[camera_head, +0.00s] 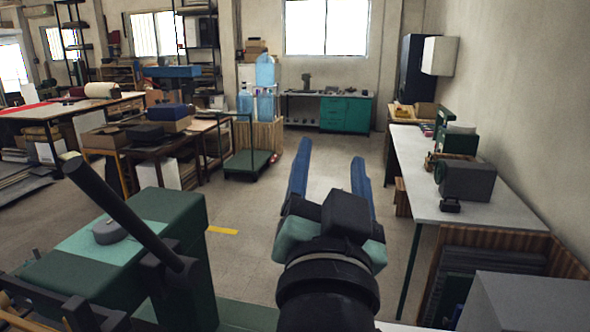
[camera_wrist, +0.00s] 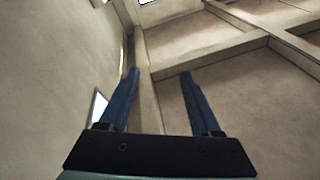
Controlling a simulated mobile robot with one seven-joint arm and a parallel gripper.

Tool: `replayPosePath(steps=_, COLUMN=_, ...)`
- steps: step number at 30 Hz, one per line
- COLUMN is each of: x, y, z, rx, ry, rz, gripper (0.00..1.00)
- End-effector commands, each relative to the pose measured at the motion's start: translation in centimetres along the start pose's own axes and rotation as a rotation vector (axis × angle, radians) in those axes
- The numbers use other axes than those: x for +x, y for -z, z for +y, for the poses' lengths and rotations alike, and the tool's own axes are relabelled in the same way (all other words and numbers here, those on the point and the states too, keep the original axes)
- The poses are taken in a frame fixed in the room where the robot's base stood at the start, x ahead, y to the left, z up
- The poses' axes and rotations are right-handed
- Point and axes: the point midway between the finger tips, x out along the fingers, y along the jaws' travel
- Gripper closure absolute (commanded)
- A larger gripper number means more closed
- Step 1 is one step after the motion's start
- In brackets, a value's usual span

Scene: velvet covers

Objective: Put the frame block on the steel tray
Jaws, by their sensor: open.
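My gripper (camera_head: 331,150) is in the lower middle of the head view, its two long blue fingers spread apart with nothing between them. In the wrist view my gripper (camera_wrist: 160,73) also shows open and empty, pointing at bare walls and the ceiling. I cannot make out the frame block or the steel tray in either view.
A green machine (camera_head: 185,213) with a dark slanted bar stands close at the left. A long white-topped bench (camera_head: 418,180) runs along the right wall, with a grey machine (camera_head: 467,181) on it. A trolley (camera_head: 247,163) stands farther back. The middle floor is clear.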

Motion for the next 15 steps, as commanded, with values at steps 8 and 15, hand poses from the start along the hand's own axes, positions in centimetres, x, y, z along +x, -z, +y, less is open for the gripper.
replayPosePath(steps=8, x=-6.0, y=13.8, z=-8.1, rx=-0.268, ry=0.198, rz=0.469, gripper=0.35)
replayPosePath(steps=15, x=-7.1, y=15.2, z=-8.8, rx=-0.303, ry=0.207, rz=0.530, gripper=0.35)
